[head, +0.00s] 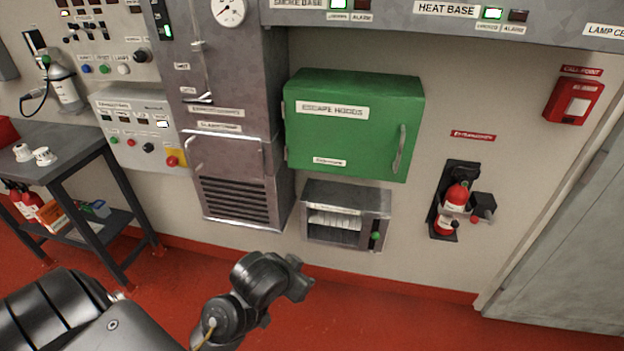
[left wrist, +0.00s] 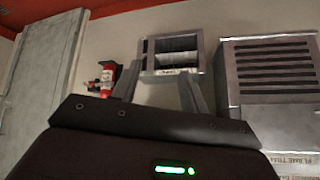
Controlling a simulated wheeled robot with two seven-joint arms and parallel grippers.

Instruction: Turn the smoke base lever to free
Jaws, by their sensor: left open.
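The smoke base label (head: 297,4) is cut by the top edge of the head view, on the grey overhead panel. Beside it are a lit green lamp (head: 338,4) and a dark alarm lamp (head: 363,5). I cannot make out a smoke base lever in either view. My left gripper (head: 301,284) is low in front of the wall, well below that panel. In the left wrist view, which is upside down, the two fingers of my left gripper (left wrist: 158,80) are apart with nothing between them. My right gripper is not seen.
A heat base label (head: 446,9) is to the right on the same panel. Below hang a green escape hoods cabinet (head: 352,135) and a small open box (head: 347,193). A fire extinguisher (head: 455,198) is at right, a dark table (head: 55,150) at left.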

